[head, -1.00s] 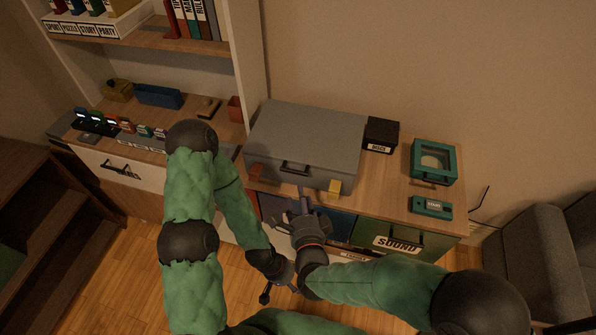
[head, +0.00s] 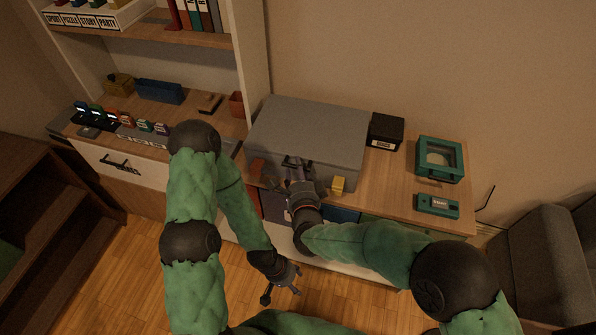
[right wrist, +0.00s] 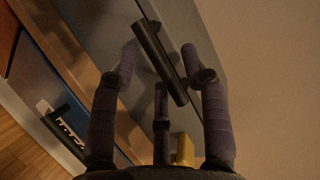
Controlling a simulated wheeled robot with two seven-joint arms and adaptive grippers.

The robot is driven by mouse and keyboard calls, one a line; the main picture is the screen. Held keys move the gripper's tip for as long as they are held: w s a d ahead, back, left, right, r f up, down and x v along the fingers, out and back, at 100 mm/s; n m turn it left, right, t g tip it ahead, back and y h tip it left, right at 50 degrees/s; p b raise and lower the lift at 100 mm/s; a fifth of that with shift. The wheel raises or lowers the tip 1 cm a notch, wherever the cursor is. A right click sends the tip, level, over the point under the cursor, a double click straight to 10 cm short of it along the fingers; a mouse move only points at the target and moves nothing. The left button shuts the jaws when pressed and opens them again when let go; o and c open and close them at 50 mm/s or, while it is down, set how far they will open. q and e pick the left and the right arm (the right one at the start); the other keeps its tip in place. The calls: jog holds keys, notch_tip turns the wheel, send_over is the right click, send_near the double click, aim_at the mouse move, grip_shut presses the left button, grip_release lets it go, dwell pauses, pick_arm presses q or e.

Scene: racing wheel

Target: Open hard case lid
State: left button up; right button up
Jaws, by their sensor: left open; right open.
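The grey hard case (head: 310,128) sits closed on the wooden cabinet top. Its front carries a dark handle, an orange-red latch (head: 257,168) on the left and a yellow latch (head: 338,186) on the right. In the right wrist view the black handle (right wrist: 160,62) lies between the spread fingers of my right gripper (right wrist: 160,75), and the yellow latch (right wrist: 184,148) shows below. In the head view my right gripper (head: 296,168) is open at the case front, partly covering the handle. I cannot tell whether the fingers touch it. My left gripper (head: 282,285) is open and empty, low in front of the cabinet.
A black box (head: 385,132), a teal box with a window (head: 438,159) and a small teal device (head: 437,206) stand right of the case. A shelf unit (head: 255,60) rises at its left. A grey armchair (head: 545,225) stands at the right.

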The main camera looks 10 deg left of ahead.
grip_shut()
pick_arm(q)
jog(key=shift+r, duration=0.15)
pick_arm(e)
jog(key=shift+r, duration=0.1)
